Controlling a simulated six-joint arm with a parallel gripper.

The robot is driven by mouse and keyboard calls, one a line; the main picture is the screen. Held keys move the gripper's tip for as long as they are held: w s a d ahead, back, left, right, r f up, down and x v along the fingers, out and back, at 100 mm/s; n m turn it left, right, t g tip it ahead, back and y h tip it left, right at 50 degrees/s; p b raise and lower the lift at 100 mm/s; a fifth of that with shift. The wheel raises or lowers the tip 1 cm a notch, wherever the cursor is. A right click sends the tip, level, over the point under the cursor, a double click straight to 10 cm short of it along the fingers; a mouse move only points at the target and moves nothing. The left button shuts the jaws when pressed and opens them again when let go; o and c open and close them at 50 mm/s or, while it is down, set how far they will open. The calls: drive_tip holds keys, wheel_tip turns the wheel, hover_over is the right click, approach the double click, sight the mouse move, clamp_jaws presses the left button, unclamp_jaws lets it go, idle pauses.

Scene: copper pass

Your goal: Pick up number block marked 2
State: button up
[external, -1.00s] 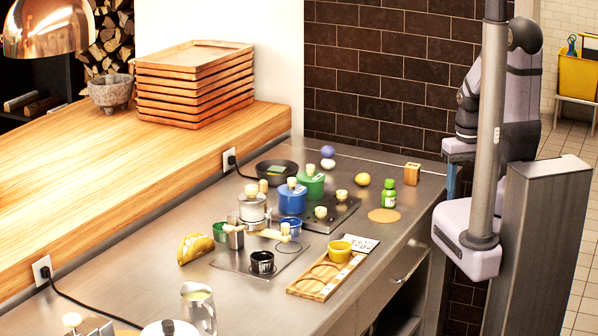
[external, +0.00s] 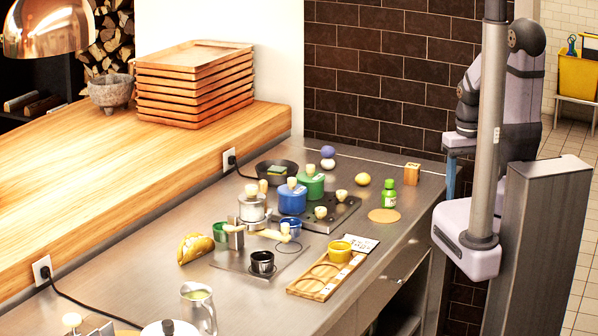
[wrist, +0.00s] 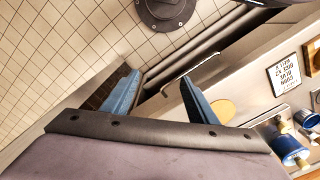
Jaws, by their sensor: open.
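A small wooden block (external: 412,173) stands upright near the back right of the steel counter; it has dark marks, but I cannot read a 2 on it. No other block with a readable number shows. My gripper shows in the external view as a blue finger (external: 451,180), partly hidden by my arm, off the counter's right edge and right of the block. In the wrist view, my gripper's two blue fingers (wrist: 158,82) are spread apart with nothing between them. I cannot make out the wooden block in the wrist view.
Pots, including a blue pot (external: 292,200), crowd the counter's middle. A wooden tray (external: 307,288) lies at the front edge.

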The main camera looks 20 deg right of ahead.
drive_tip(key=w+d+r+n+t+b, duration=0.15)
drive_tip(key=w+d+t, duration=0.4)
drive_tip(key=w, duration=0.75)
drive_tip(key=w+d+r+n+t+b, duration=0.15)
drive_tip(key=w+d+t, duration=0.4)
drive_tip(key=w, duration=0.85)
drive_tip(key=n+t+y+b, duration=0.1)
drive_tip(key=n+y+b, duration=0.2)
drive_tip(key=n+y, duration=0.7)
hover_over(419, 171)
drive_tip(key=f+v, duration=0.1)
drive_tip(key=v, duration=0.4)
drive_tip(key=m+y, duration=0.3)
drive_tip(key=f, duration=0.9)
drive_tip(key=shift+d, duration=0.3)
drive_tip(key=shift+p+x, duration=0.9)
drive_tip(key=shift+x, duration=0.65)
drive_tip(key=shift+p+x, duration=0.95)
drive_tip(key=shift+x, duration=1.2)
drive_tip(key=shift+d, duration=0.1)
